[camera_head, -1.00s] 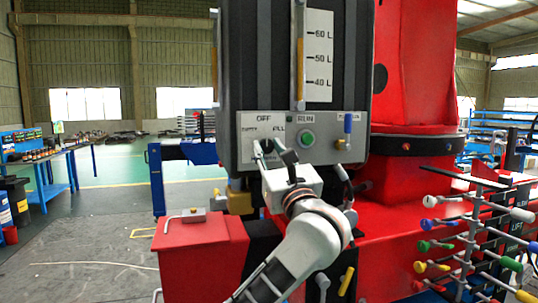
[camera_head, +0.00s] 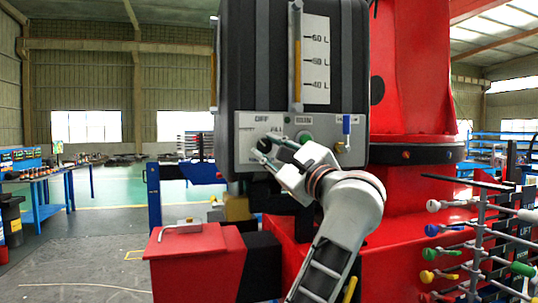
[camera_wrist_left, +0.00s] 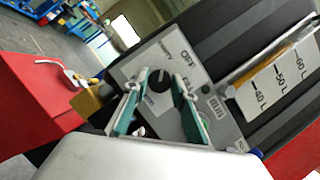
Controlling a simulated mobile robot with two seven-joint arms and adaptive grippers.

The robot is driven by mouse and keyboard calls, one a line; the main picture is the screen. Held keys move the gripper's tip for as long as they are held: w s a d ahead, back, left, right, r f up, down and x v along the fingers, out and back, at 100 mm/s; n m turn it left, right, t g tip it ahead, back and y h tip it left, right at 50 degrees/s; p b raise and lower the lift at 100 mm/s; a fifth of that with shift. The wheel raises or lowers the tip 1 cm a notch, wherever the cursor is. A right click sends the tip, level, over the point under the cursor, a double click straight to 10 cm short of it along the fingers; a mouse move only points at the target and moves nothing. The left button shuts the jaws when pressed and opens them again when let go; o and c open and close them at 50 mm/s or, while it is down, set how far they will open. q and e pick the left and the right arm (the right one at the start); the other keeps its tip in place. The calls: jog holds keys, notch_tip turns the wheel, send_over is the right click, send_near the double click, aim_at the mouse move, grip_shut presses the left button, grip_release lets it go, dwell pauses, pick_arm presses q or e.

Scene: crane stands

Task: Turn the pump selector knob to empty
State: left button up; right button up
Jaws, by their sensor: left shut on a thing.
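The pump selector knob (camera_wrist_left: 158,80) is a dark round knob on the grey panel (camera_wrist_left: 145,68). Labels for OFF, FILL and EMPTY stand around it. It carries a light mark pointing towards the top of the wrist picture; I cannot tell exactly which label it meets. My left gripper (camera_head: 266,147) reaches the panel from the lower right in the head view. In the wrist view its two green-padded fingers (camera_wrist_left: 157,92) lie on either side of the knob, shut on it. In the head view the fingers partly hide the knob. My right gripper is not in view.
A green RUN button (camera_head: 304,137) sits right of the knob, near my fingers. A blue-handled valve (camera_head: 347,127) is further right. A red box (camera_head: 190,250) stands below left. Coloured levers (camera_head: 450,232) stick out at the lower right.

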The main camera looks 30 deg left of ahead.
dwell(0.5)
pick_arm(q)
jog(key=o, duration=1.1)
jog(key=shift+c, duration=0.2)
jog(key=shift+d, duration=0.1)
jog(key=v, duration=0.7)
jog(key=shift+s+d, duration=0.2)
